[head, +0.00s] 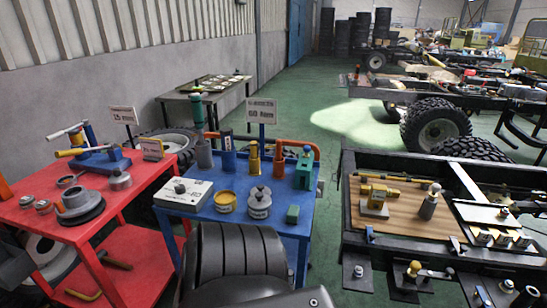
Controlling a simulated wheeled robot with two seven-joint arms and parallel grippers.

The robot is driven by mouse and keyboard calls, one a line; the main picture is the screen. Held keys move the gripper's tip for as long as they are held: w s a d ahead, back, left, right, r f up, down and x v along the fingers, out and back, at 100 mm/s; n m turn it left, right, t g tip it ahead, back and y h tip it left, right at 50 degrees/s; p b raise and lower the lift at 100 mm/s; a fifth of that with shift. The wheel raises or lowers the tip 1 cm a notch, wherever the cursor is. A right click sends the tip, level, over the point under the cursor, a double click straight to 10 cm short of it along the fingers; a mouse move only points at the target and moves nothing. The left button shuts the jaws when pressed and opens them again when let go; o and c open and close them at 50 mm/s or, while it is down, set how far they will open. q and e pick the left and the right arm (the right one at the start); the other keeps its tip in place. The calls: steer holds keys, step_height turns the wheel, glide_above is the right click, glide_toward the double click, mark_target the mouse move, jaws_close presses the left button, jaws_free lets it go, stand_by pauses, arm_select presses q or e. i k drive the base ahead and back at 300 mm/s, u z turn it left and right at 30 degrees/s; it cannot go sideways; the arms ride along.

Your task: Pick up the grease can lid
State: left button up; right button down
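Two small cans with pale labels stand side by side near the front middle of the blue table. The left can (225,203) looks open, with yellow grease showing at its top. The right can (259,207) has a grey lid (260,193) with a raised knob on top. I cannot tell whether this lid is loose or pressed down. Neither of my grippers can be made out in the head view, so their distance from the lid is not shown.
A red table (110,212) with parts stands left. A chassis frame with a wooden board (398,222) stands right. Dark ridged bulk fills the bottom middle.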

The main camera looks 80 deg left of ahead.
mark_target(261, 187)
steer(key=u, duration=0.35)
steer(key=i, duration=0.75)
steer(key=u, duration=1.35)
steer(key=i, duration=0.6)
steer(key=u, duration=0.55)
